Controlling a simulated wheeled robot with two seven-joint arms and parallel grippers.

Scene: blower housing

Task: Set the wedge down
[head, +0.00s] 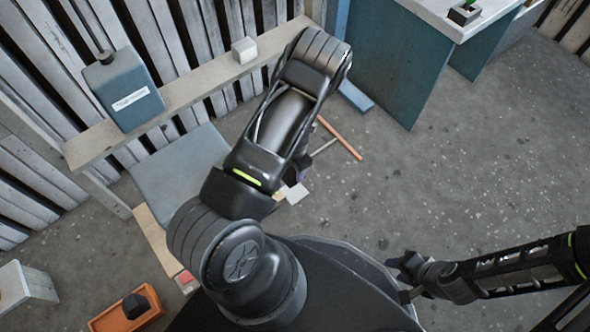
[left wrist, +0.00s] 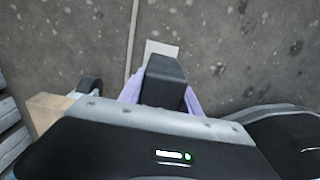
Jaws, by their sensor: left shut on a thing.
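In the left wrist view my left gripper (left wrist: 162,88) has its pale purple fingers shut on a dark block (left wrist: 163,72), which I take to be the wedge. The block is seen from above, against the grey floor and a pale square.
A pale square (head: 297,193) and thin orange sticks (head: 340,138) lie near my left arm. A wooden shelf (head: 190,92) carries a blue-grey canister (head: 122,90) and a small pale block (head: 244,50). An orange tray (head: 110,318) is at lower left. The floor at right is clear.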

